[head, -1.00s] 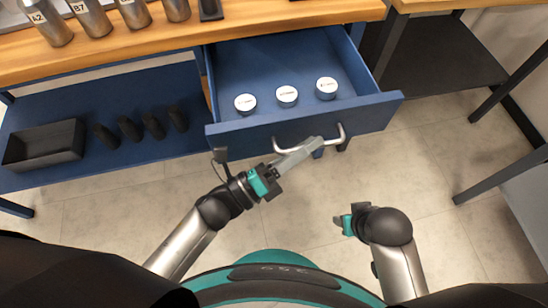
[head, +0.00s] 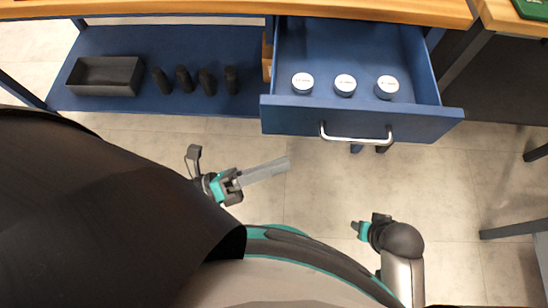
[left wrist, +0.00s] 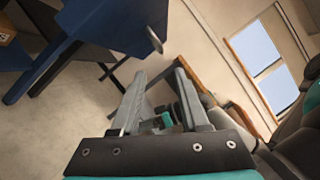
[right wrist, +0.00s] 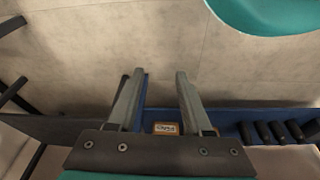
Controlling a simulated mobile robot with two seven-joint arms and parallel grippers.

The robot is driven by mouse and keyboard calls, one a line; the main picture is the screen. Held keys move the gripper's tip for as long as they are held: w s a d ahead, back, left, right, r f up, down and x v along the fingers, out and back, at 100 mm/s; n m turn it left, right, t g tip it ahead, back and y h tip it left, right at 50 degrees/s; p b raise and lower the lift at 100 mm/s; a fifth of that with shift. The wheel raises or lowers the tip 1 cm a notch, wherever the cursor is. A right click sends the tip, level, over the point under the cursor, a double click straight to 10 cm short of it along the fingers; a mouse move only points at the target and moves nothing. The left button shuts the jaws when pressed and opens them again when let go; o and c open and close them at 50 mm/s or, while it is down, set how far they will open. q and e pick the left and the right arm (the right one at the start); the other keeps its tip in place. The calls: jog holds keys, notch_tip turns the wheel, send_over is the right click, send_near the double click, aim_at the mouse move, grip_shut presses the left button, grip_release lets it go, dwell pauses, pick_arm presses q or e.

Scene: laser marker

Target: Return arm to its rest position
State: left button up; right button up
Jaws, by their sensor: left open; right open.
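My left gripper (head: 262,171) is open and empty in the head view, in front of the blue workbench and clear of the drawer handle (head: 356,138). Its spread fingers also show in the left wrist view (left wrist: 160,92), with nothing between them in its grasp. My right gripper (head: 360,229) is low at the right in the head view, close to my base. In the right wrist view its fingers (right wrist: 154,88) are apart and empty. The blue drawer (head: 290,117) stands pulled out, with three white-topped round tins inside.
A black bin (head: 103,76) and several dark cylinders (head: 184,79) stand on the blue lower shelf (head: 130,45). A wooden worktop (head: 380,9) runs above. A grey table (head: 520,229) is at the right edge. The floor between my arms is clear.

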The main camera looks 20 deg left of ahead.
pick_arm(q)
jog(key=shift+s+a, duration=0.1)
jog(key=shift+a, duration=0.05)
dwell(0.5)
jog(key=w+a+f+n+g+y+p, duration=0.1)
jog(key=a+f+n+y+p, duration=0.2)
jog(key=a+f+n+y, duration=0.55)
jog(key=w+a+f+n+g+y+p, duration=0.1)
jog(key=a+f+n+y+p, duration=0.3)
jog(key=f+n, duration=0.75)
jog(key=s+a+f+n+g+y+p, duration=0.1)
jog(key=s+f+n+g+y, duration=0.1)
jog(key=s+f+n+g, duration=0.2)
jog(key=s+a+f+n+g+y+p, duration=0.1)
jog(key=s+f+n+g+y, duration=0.1)
jog(key=s+n, duration=0.6)
jog(key=s+f+g, duration=0.1)
jog(key=s+g, duration=0.1)
jog(key=shift+s+a+f, duration=0.15)
jog(key=shift+s+f, duration=0.25)
pick_arm(e)
jog(key=s+d+f, duration=0.7)
jog(key=s+f, duration=0.3)
jog(key=s, duration=0.2)
jog(key=shift+s+d+f+g+h, duration=0.2)
jog(key=shift+d+f+g+h, duration=0.1)
jog(key=shift+d+f+h, duration=0.1)
